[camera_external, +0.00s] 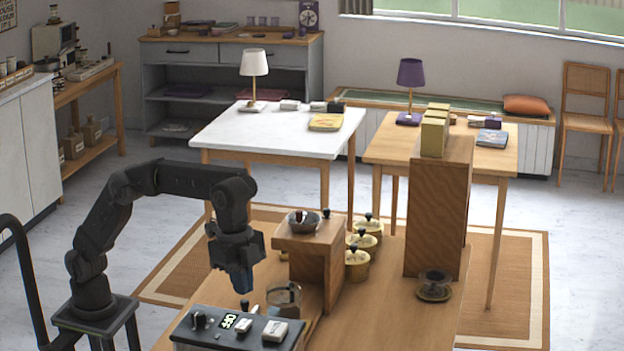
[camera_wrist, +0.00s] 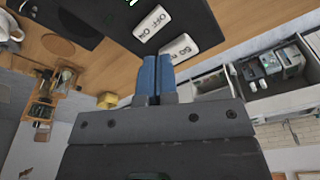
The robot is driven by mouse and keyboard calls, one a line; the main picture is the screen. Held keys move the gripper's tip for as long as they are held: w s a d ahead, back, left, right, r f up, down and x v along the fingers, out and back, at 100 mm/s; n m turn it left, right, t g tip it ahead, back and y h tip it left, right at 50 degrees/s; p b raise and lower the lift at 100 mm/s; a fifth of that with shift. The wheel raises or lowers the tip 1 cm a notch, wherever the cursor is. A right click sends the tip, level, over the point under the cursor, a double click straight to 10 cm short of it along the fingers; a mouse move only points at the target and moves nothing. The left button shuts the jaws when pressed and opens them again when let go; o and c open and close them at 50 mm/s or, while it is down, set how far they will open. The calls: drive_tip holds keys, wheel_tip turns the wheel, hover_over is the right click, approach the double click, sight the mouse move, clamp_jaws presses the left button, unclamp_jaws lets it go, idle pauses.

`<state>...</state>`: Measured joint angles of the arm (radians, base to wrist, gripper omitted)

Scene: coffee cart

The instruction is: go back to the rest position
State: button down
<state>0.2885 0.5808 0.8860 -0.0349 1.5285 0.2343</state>
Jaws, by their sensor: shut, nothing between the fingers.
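My gripper (camera_external: 243,282) hangs from the black arm in the external view, pointing down above the black machine with switches (camera_external: 238,326) at the table's front edge. Its blue fingers are together and hold nothing; they also show in the wrist view (camera_wrist: 155,62). The machine shows at the top of the wrist view, with white ON and OFF labelled switches (camera_wrist: 153,22) just beyond the fingertips. The fingertips look apart from the switches, but the exact gap cannot be told.
A glass jug (camera_external: 284,299) stands right of my gripper, beside a wooden stand (camera_external: 318,262) with a bowl on top (camera_external: 303,222). Several yellow pots (camera_external: 357,264) and a tall wooden block (camera_external: 437,215) stand farther right.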

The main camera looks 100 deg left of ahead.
drive_tip(key=shift+r, duration=0.35)
drive_tip(key=s+a+r+n+t, duration=0.2)
drive_tip(key=s+a+r+n, duration=0.1)
drive_tip(key=s+a, duration=0.85)
drive_tip(key=s+a+f+n+t, duration=0.1)
drive_tip(key=s+a+f, duration=0.1)
drive_tip(key=s+f, duration=0.3)
drive_tip(key=s+a+f+n+t, duration=0.1)
drive_tip(key=s+f, duration=0.5)
drive_tip(key=s, duration=0.7)
drive_tip(key=shift+s+a+n+y, duration=0.15)
drive_tip(key=shift+a+n+y, duration=0.25)
drive_tip(key=shift+a+n, duration=0.15)
